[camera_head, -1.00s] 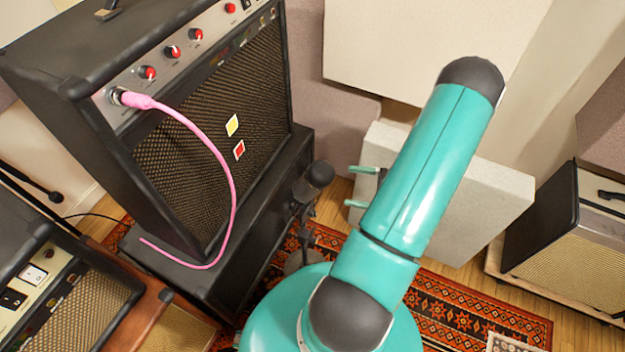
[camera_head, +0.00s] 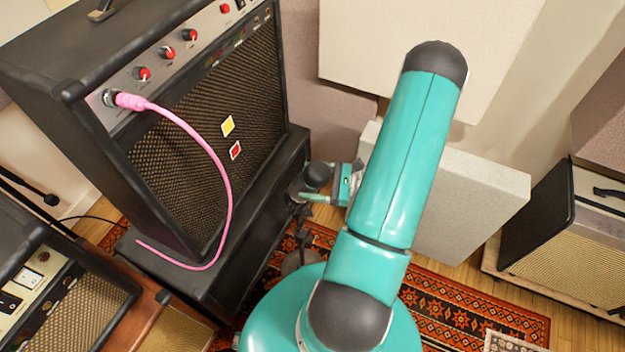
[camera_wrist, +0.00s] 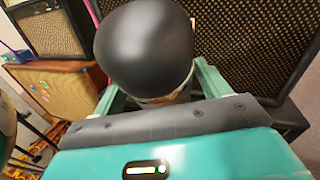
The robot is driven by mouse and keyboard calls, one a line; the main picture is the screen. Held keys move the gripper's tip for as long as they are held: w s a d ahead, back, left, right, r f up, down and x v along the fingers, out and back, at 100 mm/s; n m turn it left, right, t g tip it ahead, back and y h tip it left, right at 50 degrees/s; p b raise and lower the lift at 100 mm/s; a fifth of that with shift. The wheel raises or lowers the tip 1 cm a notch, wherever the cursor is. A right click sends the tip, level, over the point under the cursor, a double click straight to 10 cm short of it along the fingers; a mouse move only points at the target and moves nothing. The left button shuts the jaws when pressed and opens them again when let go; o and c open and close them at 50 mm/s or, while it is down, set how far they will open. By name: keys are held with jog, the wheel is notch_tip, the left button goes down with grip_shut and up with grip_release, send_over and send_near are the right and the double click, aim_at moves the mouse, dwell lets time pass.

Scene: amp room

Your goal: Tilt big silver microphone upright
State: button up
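My gripper (camera_head: 312,184) is at the microphone, reaching in from the right. Its teal fingers are spread, one on each side of the microphone in the wrist view (camera_wrist: 160,88). The head hides the fingertips there, so I cannot tell whether they touch it.
The tall amplifier (camera_head: 205,140) with a pink cable (camera_head: 215,160) plugged in stands just left of the microphone. A grey panel (camera_head: 450,205) is behind my arm. Another amplifier (camera_head: 570,235) stands at the right. A patterned rug (camera_head: 450,310) covers the floor.

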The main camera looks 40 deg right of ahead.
aim_at(330, 168)
jog(key=c, duration=1.1)
jog(key=shift+w+a+r+g+h, duration=0.25)
jog(key=shift+w+r+g+h, duration=0.1)
jog(key=shift+w+g, duration=0.25)
jog(key=shift+w+a+r+g+h, duration=0.2)
jog(key=shift+w+g+h, duration=0.15)
jog(key=shift+w+g, duration=0.25)
jog(key=shift+w+a+m+g+h, duration=0.3)
jog(key=shift+w+m+g+h, duration=0.25)
jog(key=shift+w+g, duration=0.35)
jog(key=o, duration=1.3)
jog(key=shift+o, duration=0.2)
jog(key=shift+s, duration=0.1)
jog(key=v, duration=1.3)
jog(key=shift+s+d+r, duration=0.1)
jog(key=shift+s+d, duration=0.1)
jog(key=shift+s, duration=0.05)
